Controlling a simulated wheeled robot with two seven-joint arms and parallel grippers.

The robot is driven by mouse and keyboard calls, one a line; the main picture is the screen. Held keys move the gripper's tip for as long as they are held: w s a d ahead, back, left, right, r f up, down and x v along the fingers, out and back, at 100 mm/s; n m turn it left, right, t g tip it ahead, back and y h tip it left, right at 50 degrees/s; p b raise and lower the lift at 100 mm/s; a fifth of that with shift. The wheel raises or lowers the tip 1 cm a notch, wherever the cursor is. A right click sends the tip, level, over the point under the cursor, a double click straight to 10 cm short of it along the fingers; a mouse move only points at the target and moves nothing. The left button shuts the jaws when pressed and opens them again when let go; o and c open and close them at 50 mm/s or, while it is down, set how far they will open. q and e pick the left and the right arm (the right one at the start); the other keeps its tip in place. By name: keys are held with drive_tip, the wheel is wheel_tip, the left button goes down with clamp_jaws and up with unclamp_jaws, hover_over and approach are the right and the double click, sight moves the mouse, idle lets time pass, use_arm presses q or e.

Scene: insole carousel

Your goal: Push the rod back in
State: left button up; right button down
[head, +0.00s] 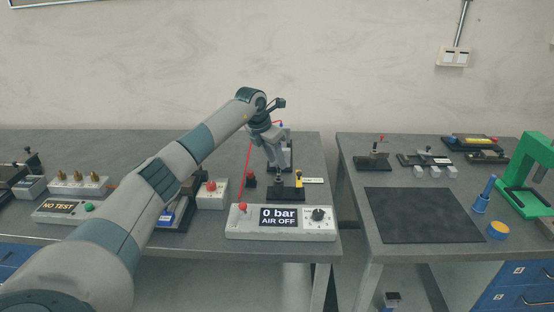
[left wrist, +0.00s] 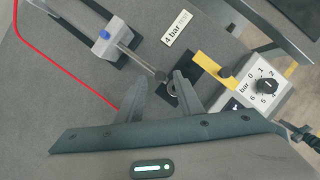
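In the left wrist view a silver rod (left wrist: 130,53) sticks out of a cylinder with a blue end cap (left wrist: 104,35). The rod is extended and ends in a dark round tip (left wrist: 160,76). My left gripper (left wrist: 161,79) is open, and the tip shows between its two fingertips; I cannot tell whether they touch it. In the head view my left gripper (head: 276,167) is over the cylinder's stand at the back of the left table, and it hides most of the rod. My right gripper is not in view.
A control box (head: 281,223) reads "0 bar AIR OFF" and has a black knob (head: 318,214). A red hose (head: 247,172) runs beside the stand. A "4 bar" label (left wrist: 178,27) lies near the rod. A gap separates the right table (head: 400,255), which holds a dark mat (head: 420,215).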

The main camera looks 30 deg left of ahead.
use_arm(q)
drive_tip(key=shift+x, duration=0.8)
clamp_jaws()
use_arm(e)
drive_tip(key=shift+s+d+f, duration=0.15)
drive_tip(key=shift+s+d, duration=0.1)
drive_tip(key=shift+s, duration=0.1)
